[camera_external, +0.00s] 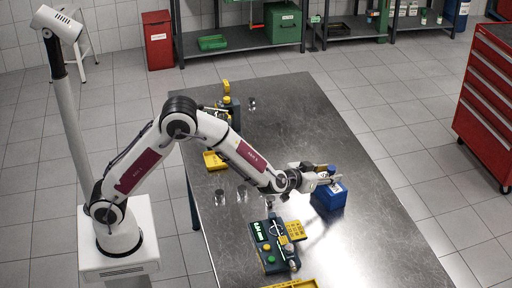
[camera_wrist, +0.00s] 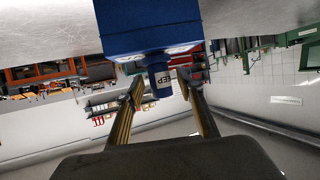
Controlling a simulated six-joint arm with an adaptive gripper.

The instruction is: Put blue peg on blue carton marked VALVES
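In the wrist view, which looks upside down, the carton (camera_wrist: 150,27) fills the top. The blue peg (camera_external: 331,170) appears upright on the carton's top. My gripper (camera_external: 328,177) is around the peg at the carton's top. In the wrist view its fingers (camera_wrist: 160,86) stand apart on both sides of the peg, with visible gaps.
A dark device with a green display (camera_external: 268,246) and a yellow part (camera_external: 295,230) lie in front of the carton. Yellow trays (camera_external: 214,161) and small clear cylinders (camera_external: 219,197) are further left. The table's right side (camera_external: 365,225) is clear. A red cabinet (camera_external: 487,100) stands beyond.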

